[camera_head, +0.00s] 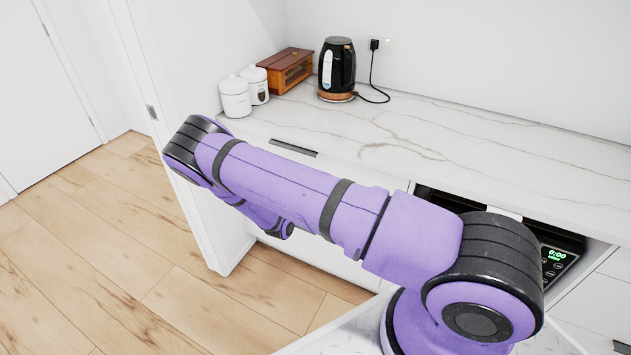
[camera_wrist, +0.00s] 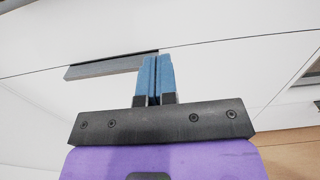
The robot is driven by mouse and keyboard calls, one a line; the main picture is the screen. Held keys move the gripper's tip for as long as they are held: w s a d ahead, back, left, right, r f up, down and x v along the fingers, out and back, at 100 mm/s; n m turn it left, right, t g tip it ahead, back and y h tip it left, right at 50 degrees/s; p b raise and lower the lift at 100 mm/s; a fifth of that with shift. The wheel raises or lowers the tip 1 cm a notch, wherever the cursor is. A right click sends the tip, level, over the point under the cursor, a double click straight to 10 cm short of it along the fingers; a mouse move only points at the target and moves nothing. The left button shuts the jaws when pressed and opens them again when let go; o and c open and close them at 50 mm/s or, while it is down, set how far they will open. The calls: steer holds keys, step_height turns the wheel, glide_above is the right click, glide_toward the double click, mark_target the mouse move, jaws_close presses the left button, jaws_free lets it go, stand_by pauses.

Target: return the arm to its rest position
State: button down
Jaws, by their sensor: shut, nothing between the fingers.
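My purple and black arm (camera_head: 290,190) stretches across the head view, from the lower right to a bent joint at the left, in front of the white cabinet. My gripper (camera_wrist: 155,62) shows in the wrist view with its two blue fingers together and nothing between them. In the head view the gripper itself is hidden behind the arm.
A marble counter (camera_head: 430,135) bears a black kettle (camera_head: 337,65), a wooden box (camera_head: 286,70) and two white canisters (camera_head: 235,97). A built-in appliance with a green display (camera_head: 556,255) sits under the counter at right. Wooden floor (camera_head: 100,260) lies open at left.

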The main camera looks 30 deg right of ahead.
steer(key=s+r+m+g+y, duration=0.2)
steer(key=s+r+m+g, duration=0.3)
steer(key=r, duration=0.6)
steer(key=s+r+m+g+y, duration=0.1)
steer(key=s+r+m+g, duration=0.15)
steer(key=r+m, duration=0.55)
steer(key=s+r+m+g+y, duration=0.2)
steer(key=s+r+m+g, duration=0.25)
steer(key=r, duration=0.85)
steer(key=s+a+r+m+t+y, duration=0.3)
steer(key=s+r+y, duration=0.2)
steer(key=s+r, duration=0.5)
steer(key=s+a+r+m+t+y, duration=0.3)
steer(key=s+r, duration=0.7)
steer(key=s, duration=0.6)
steer(key=shift+s+a+r+m+t+y, duration=0.35)
steer(key=shift+m+t+y, duration=0.3)
steer(key=shift+y, duration=0.35)
steer(key=shift+d, duration=0.1)
